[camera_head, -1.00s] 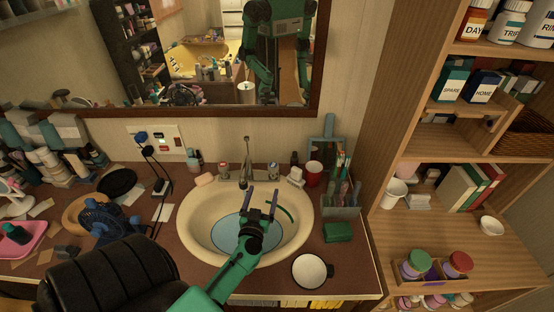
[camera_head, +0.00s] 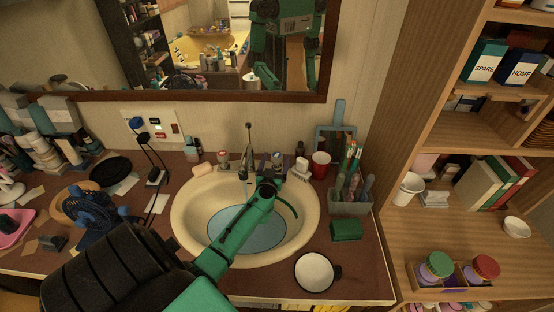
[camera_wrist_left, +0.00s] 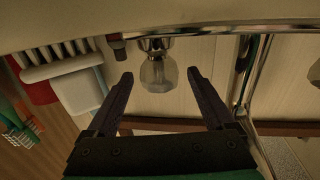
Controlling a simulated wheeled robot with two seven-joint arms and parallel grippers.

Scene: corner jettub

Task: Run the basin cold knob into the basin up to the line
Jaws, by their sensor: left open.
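The cream basin (camera_head: 184,228) is set in the brown counter, with a blue-grey pool (camera_head: 236,228) in its bottom. A dark green curved line (camera_head: 290,204) shows on its right inner wall. The basin cold knob (camera_head: 277,156) stands right of the tall faucet (camera_head: 247,150); the other knob (camera_head: 223,158) is on the left. My left gripper (camera_head: 270,163) is at the cold knob, partly hidden behind its own wrist. In the wrist view, the clear faceted knob (camera_wrist_left: 158,74) sits between the open fingers (camera_wrist_left: 160,80), with a gap on both sides. My right gripper is out of view.
A soap bar (camera_head: 203,169), a red cup (camera_head: 320,165) and a brush holder (camera_head: 350,203) stand around the basin. A green box (camera_head: 346,230) and a white mug (camera_head: 315,271) are at right. A blue fan (camera_head: 92,210) is at left. The mirror (camera_head: 200,96) hangs behind.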

